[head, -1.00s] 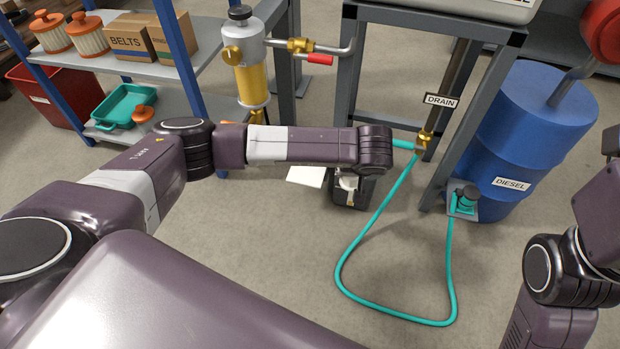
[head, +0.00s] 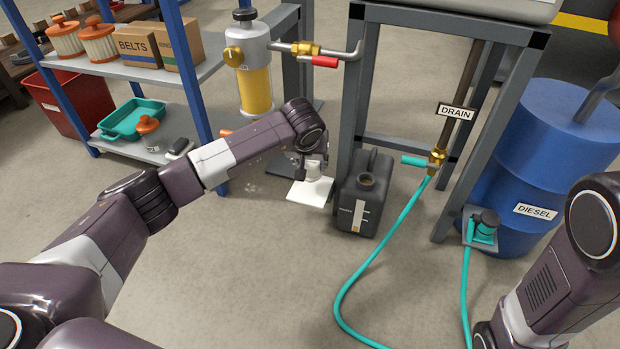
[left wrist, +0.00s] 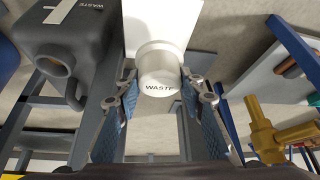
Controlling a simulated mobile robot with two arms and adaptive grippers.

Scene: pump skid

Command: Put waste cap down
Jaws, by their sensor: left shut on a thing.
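The waste cap (left wrist: 158,73) is a pale, round cap marked WASTE. It sits between the fingers of my left gripper (left wrist: 163,98) in the left wrist view, and the gripper is shut on it. In the head view my left gripper (head: 314,166) points down with the cap over a white square pad (head: 303,194) on the floor. I cannot tell whether the cap touches the pad. The dark waste can (head: 352,214) stands upright just right of the pad, its mouth uncovered. My right arm shows at the right edge, but its gripper is out of view.
A steel frame (head: 357,110) stands behind the can. A teal hose (head: 398,228) runs from the drain valve (head: 436,160) across the floor. A blue diesel drum (head: 545,150) is at right, a shelf (head: 150,72) at left. The floor in front of the pad is clear.

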